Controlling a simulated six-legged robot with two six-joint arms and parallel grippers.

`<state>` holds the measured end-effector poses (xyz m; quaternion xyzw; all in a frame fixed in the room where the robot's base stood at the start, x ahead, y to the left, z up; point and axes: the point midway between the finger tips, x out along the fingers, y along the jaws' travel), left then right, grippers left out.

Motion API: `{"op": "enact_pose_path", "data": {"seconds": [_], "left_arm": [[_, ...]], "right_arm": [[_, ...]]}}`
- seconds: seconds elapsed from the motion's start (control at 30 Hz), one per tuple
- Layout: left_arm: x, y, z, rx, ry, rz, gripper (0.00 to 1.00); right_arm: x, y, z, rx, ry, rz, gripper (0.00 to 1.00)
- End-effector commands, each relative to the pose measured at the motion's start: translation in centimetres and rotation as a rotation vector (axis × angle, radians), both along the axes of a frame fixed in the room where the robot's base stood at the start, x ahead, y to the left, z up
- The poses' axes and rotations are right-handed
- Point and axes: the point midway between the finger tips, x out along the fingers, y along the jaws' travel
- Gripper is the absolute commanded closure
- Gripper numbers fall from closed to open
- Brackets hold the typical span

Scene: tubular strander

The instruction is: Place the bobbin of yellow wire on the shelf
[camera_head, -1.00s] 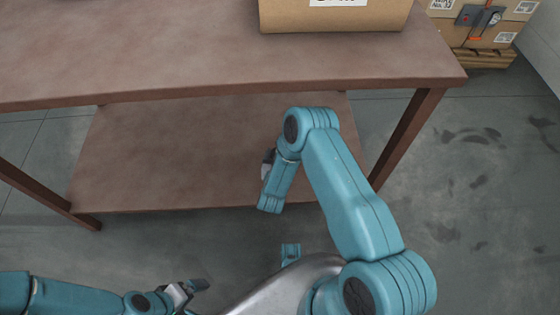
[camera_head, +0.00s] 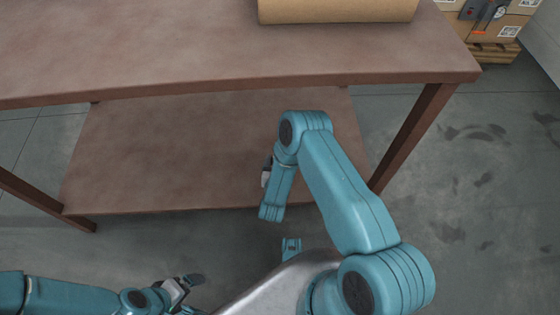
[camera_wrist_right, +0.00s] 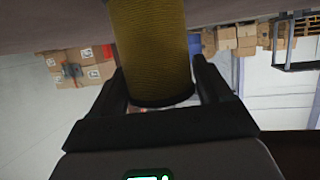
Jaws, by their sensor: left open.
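The bobbin of yellow wire (camera_wrist_right: 150,38) fills the middle of the right wrist view, with a dark rim at its lower end. It stands between the two black fingers of my right gripper (camera_wrist_right: 158,78), which look closed against its sides. In the head view my right forearm hides the bobbin and most of that gripper. The brown lower shelf (camera_head: 170,150) under the table is bare where it shows, and my right wrist is over its front part. My left gripper (camera_head: 189,287) is open and empty at the bottom left, in front of the shelf.
The brown tabletop (camera_head: 150,50) overhangs the back of the shelf, with a cardboard box (camera_head: 338,10) on it. A table leg (camera_head: 415,135) stands at the shelf's right. Boxes on a pallet (camera_head: 490,52) are at the far right. The floor right of the table is clear.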

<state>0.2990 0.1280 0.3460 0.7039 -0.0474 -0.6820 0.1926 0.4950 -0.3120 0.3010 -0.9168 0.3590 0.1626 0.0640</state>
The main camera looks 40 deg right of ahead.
Motion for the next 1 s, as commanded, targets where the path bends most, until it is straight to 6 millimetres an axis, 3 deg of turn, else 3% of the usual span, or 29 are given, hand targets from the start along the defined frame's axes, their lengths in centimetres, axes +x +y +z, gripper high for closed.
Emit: {"op": "enact_pose_path", "data": {"seconds": [0.07, 0.37, 0.8, 1.0], "left_arm": [[0.0, 0.0, 0.0, 0.0, 0.0, 0.0, 0.02], [-0.1, 0.0, 0.4, 0.0, 0.001, -0.003, 0.02], [-0.7, -0.7, 3.5, -0.005, 0.013, -0.027, 0.02], [-0.8, -0.8, 4.0, -0.006, 0.014, -0.032, 0.02]], "right_arm": [[0.0, 0.0, 0.0, 0.0, 0.0, 0.0, 0.0], [-0.1, 0.2, 0.4, 0.0, 0.001, 0.001, 0.0], [-6.3, 6.0, 3.8, 0.0, 0.001, 0.006, 0.0], [-7.8, 7.4, 4.4, 0.0, 0.0, 0.001, 0.0]]}}
